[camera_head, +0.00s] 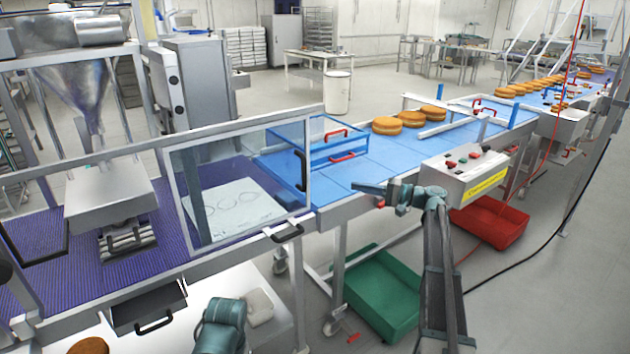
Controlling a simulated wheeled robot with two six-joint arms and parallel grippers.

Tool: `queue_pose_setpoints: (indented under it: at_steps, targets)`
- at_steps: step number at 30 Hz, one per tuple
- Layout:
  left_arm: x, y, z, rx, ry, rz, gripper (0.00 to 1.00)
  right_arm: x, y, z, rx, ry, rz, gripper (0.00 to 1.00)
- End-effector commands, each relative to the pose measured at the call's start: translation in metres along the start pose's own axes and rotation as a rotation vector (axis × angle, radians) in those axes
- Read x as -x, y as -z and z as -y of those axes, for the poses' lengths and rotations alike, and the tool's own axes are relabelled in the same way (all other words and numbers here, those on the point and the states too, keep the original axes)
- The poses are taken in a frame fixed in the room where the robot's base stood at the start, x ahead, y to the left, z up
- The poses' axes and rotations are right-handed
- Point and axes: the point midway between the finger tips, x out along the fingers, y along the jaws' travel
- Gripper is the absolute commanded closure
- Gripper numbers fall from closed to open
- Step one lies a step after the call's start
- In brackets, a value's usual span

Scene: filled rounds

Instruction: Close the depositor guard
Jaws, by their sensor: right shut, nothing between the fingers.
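The depositor (108,195), with its metal hopper (75,80), stands over the purple belt at the left. The guard (238,165) is a clear panel in a metal frame, to the right of the depositor, leaving the depositor's front uncovered. A black handle (301,170) shows at the panel's right edge, another (288,232) at the lower rail. My right gripper (358,187) is shut and empty, pointing left over the blue belt's front edge, right of the guard and apart from it. A teal part of my left arm shows at the bottom; its gripper is not visible.
Round cakes (398,122) sit on the blue belt (400,150). A control box (465,172) is right of my right gripper. A green crate (378,295) and a red crate (492,222) stand below. A dark tray (148,306) with a handle is near the bottom left.

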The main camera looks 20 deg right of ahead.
Motion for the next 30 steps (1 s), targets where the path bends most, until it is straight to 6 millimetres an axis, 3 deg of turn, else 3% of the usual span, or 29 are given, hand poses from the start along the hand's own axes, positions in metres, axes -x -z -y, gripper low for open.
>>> queue_pose_setpoints:
  at_steps: [8,22,30]
  targets:
    - [0.000,0.000,0.000,0.000,0.000,0.000,0.50,-0.011,0.001,0.001,0.000,0.004,0.000,1.00]
    - [0.000,0.000,0.000,0.000,0.000,0.000,0.50,-0.102,0.001,0.001,0.000,0.003,0.002,1.00]
    - [0.000,0.000,0.000,0.000,0.000,0.000,0.50,-0.123,-0.024,0.001,0.000,0.003,0.000,1.00]
